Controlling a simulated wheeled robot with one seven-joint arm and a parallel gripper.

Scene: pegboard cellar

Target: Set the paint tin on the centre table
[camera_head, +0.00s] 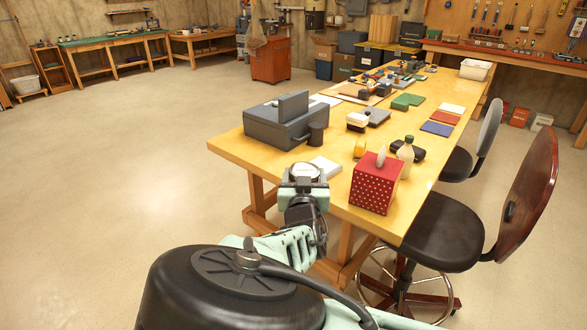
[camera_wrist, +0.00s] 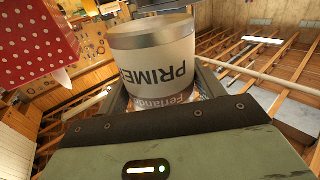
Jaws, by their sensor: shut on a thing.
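The paint tin (camera_wrist: 152,65) is a pale cylinder with a metal rim and a label reading "PRIME", which shows upside down in the wrist view. My gripper (camera_head: 304,181) is shut on it, with its fingers at the tin's sides. In the head view the tin's round top (camera_head: 305,170) shows just above the gripper, at the near edge of the long wooden table (camera_head: 234,146). The tin's base is hidden there, so I cannot tell whether it touches the table.
A red dotted tissue box (camera_head: 376,184) stands close on the right; it also shows in the wrist view (camera_wrist: 36,40). Several items crowd the table. Stools (camera_head: 437,230) stand at right; the left floor is clear.

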